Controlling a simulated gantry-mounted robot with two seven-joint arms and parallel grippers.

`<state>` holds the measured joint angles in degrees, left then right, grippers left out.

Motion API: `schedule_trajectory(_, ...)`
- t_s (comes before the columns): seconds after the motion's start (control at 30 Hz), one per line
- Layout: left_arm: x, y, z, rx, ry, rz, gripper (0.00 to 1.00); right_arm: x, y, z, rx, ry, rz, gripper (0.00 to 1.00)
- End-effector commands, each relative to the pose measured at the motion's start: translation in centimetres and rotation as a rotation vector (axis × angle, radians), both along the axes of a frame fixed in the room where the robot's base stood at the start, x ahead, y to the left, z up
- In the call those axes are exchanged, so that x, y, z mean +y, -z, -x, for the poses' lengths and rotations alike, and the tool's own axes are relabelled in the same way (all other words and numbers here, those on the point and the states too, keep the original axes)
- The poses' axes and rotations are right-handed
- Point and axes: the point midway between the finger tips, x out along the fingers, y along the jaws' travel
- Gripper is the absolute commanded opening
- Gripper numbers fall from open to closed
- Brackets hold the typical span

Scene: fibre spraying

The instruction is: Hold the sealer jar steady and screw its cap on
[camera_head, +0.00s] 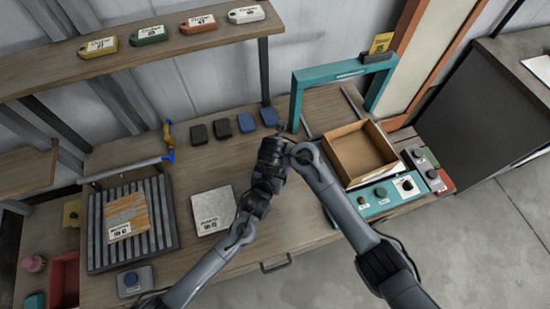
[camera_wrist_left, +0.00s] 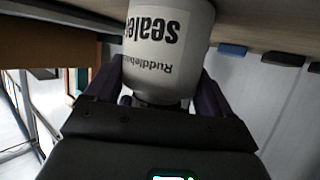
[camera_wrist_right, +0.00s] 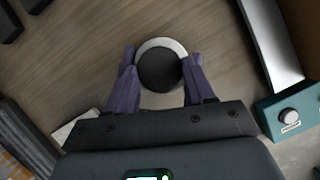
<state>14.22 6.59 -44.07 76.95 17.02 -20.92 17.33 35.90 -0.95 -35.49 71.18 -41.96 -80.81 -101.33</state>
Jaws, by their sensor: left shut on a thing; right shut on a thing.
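The sealer jar is a white cylinder (camera_wrist_left: 165,50) with a label that reads upside down in the left wrist view. My left gripper (camera_wrist_left: 160,76) is shut around the jar, one finger on each side. The black cap (camera_wrist_right: 159,70) shows from above in the right wrist view, over the jar's pale round shoulder (camera_wrist_right: 152,43). My right gripper (camera_wrist_right: 160,78) is shut on the cap from above, its purple fingers on either side. Whether the cap is seated on the thread cannot be told. In the head view the two arms meet over the bench, and they hide jar and cap.
An open cardboard box (camera_head: 341,160) stands right of the arms, behind a teal panel with knobs (camera_head: 381,197). A teal frame (camera_head: 297,97) rises behind. A pale labelled slab (camera_head: 212,211) and a ribbed tray (camera_head: 97,258) lie to the left. Small dark and blue blocks (camera_head: 222,128) line the back.

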Motion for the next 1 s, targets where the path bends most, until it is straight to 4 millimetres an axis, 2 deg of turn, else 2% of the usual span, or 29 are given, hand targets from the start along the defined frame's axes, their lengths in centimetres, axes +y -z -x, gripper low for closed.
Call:
schedule_trajectory(0.13, 0.03, 0.09, 0.03, 0.002, 0.000, -0.002, 0.00, 0.25, -0.05, -0.09, 0.002, 0.105, -0.001, 0.25)
schedule_trajectory(0.3, 0.01, 0.09, 0.04, 0.002, 0.000, -0.002, 0.00, 0.59, -0.04, -0.19, 0.003, 0.426, -0.001, 0.25)
schedule_trajectory(0.4, 0.00, 0.10, 0.04, 0.002, 0.000, -0.002, 0.00, 0.57, -0.03, -0.22, 0.001, 0.544, 0.000, 0.25)
schedule_trajectory(0.7, -0.01, 0.10, 0.06, 0.002, 0.001, -0.001, 0.00, 0.56, -0.03, -0.20, -0.001, 0.569, -0.002, 0.25)
schedule_trajectory(0.73, -0.01, 0.10, 0.06, 0.002, 0.001, -0.001, 0.00, 0.56, -0.03, -0.20, -0.001, 0.568, -0.002, 0.58)
schedule_trajectory(0.87, -0.01, 0.10, 0.06, 0.002, 0.001, -0.001, 0.00, 0.55, -0.02, -0.19, 0.000, 0.567, -0.001, 0.78)
schedule_trajectory(1.0, 0.07, 0.10, 0.01, 0.002, -0.001, -0.001, 0.00, 0.50, 0.03, -0.18, 0.000, 0.568, 0.000, 0.79)
